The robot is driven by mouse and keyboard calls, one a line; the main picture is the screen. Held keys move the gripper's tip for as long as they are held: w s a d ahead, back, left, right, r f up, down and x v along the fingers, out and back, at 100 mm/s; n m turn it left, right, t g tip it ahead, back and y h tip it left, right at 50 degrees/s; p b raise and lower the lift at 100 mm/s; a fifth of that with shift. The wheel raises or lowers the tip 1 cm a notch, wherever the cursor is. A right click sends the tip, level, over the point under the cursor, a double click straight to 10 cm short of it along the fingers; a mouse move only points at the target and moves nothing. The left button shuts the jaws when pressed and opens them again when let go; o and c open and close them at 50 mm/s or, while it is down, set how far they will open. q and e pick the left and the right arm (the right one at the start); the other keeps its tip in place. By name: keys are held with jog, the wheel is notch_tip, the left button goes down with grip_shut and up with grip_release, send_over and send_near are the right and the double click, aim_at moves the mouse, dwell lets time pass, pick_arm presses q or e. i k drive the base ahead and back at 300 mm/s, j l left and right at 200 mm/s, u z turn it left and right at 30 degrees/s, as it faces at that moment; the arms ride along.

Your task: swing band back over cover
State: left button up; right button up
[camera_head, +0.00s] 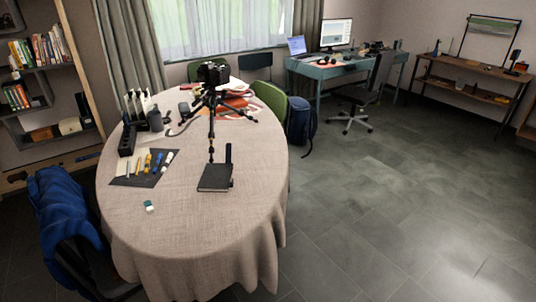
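A dark notebook (214,179) lies on the cloth-covered oval table (195,235), right of the table's middle. A narrow dark upright strip (228,158) stands at its right edge; it looks like the band, swung off the cover, but it is too small to be sure. The cover looks shut, and no band is clearly visible across it. Neither of my grippers is in view.
A camera on a small tripod (211,100) stands behind the notebook. Left are a dark mat (125,181) with several pens and markers, and a black organizer (128,140). A small white-and-teal block (149,206) lies nearer. The table's front is clear.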

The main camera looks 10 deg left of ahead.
aim_at(229, 146)
jog(key=i+l+z, duration=0.1)
jog(key=z, duration=1.25)
jog(key=i+j, duration=0.15)
jog(key=i, duration=0.25)
jog(key=i+j, duration=0.1)
jog(key=i, duration=0.25)
jog(key=i+j, duration=0.15)
jog(key=i, duration=0.25)
jog(key=i+u, duration=0.2)
jog(key=i, duration=1)
jog(key=i+j+u, duration=0.1)
jog(key=i+u, duration=0.35)
jog(key=i+l+u, duration=0.15)
jog(key=i+u, duration=0.25)
jog(key=i, duration=0.2)
jog(key=i+u, duration=0.35)
jog(key=i, duration=0.25)
jog(key=i+u, duration=0.35)
jog(key=i, duration=0.25)
jog(key=i+u, duration=0.2)
jog(key=i, duration=0.4)
jog(key=i+l+u, duration=0.1)
jog(key=i+u, duration=0.15)
jog(key=i, duration=0.4)
jog(key=i+u, duration=0.15)
jog(key=u, duration=0.2)
jog(key=i+u, duration=0.2)
jog(key=u, duration=0.15)
jog(key=i+l+u, duration=0.15)
jog(key=u, duration=1.6)
